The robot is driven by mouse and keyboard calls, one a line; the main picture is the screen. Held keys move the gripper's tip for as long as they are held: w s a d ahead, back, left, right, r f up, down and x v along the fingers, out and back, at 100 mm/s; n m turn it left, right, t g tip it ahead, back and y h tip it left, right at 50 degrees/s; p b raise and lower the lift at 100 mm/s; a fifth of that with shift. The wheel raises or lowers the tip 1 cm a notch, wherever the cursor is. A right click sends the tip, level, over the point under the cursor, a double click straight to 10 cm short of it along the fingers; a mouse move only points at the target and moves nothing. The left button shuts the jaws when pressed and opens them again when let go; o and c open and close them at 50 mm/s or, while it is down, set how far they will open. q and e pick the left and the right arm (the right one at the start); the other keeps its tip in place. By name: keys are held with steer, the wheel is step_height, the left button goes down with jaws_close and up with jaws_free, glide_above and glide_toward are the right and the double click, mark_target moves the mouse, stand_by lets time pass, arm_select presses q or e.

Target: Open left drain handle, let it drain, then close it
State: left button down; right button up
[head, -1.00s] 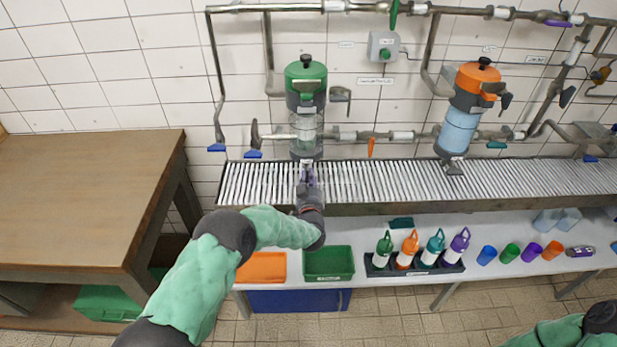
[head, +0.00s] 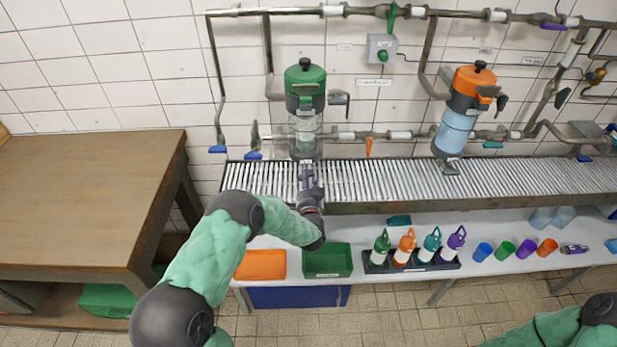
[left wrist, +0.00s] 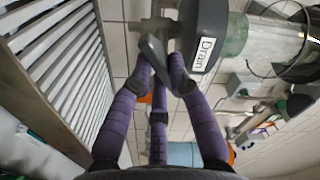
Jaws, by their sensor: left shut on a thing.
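The left vessel (head: 305,90) has a green top and a clear lower cylinder, and hangs on the wall above the slatted grating. In the left wrist view, its grey base carries a white "Drain" label (left wrist: 204,54) beside a grey drain handle (left wrist: 152,52). My left gripper (head: 307,172) is just below this vessel, over the grating. In the left wrist view, the purple fingers of my left gripper (left wrist: 155,78) are shut on the drain handle. The gripper hides the handle in the head view. No liquid stream can be made out. My right gripper is out of view.
An orange-topped vessel (head: 462,108) with blue contents hangs to the right. The grating (head: 400,184) runs below both vessels. The shelf in front holds an orange tray (head: 261,265), a green tray (head: 328,262), several bottles and cups. A wooden table (head: 80,200) stands at left.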

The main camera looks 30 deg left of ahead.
arm_select(q)
steer(key=m, duration=0.2)
steer(key=m+p, duration=0.1)
steer(key=m, duration=0.3)
steer(key=shift+f+m, duration=0.25)
steer(key=shift+m, duration=0.05)
stand_by(0.4)
steer(key=c, duration=1.2)
jaws_free()
steer(key=v, duration=1.2)
steer(key=shift+s+a, duration=0.1)
